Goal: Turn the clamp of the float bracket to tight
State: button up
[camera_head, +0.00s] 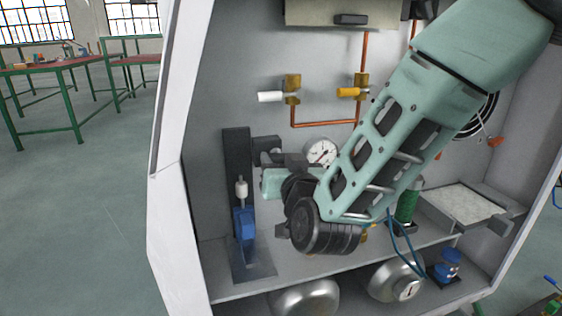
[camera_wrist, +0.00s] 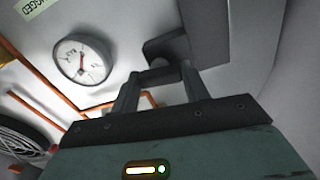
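The float bracket (camera_head: 237,160) is a dark grey upright in the left part of the cabinet, in the head view. A dark clamp (camera_head: 265,143) juts from its upper right side. A blue part with a white top stands at its lower front. My gripper (camera_head: 267,158) reaches the clamp from the right. In the wrist view the clamp's dark block (camera_wrist: 166,46) lies beyond my gripper (camera_wrist: 161,76), and its short round part sits between the fingertips, which look shut on it. My fingers hide part of the clamp, and its marking is not readable.
A white-faced gauge (camera_head: 321,152) is close behind my wrist; it also shows in the wrist view (camera_wrist: 82,60). Copper pipes with a white-handled valve (camera_head: 272,97) and a yellow-handled valve (camera_head: 350,92) run above. A shelf (camera_head: 300,274) lies below, with a green cylinder (camera_head: 407,205) at right.

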jog(key=shift+m+b, duration=0.3)
jog(key=shift+m, duration=0.1)
jog(key=shift+f+m+b, duration=0.1)
jog(key=shift+m+b, duration=4.55)
jog(key=shift+m, duration=3.15)
jog(key=o, duration=1)
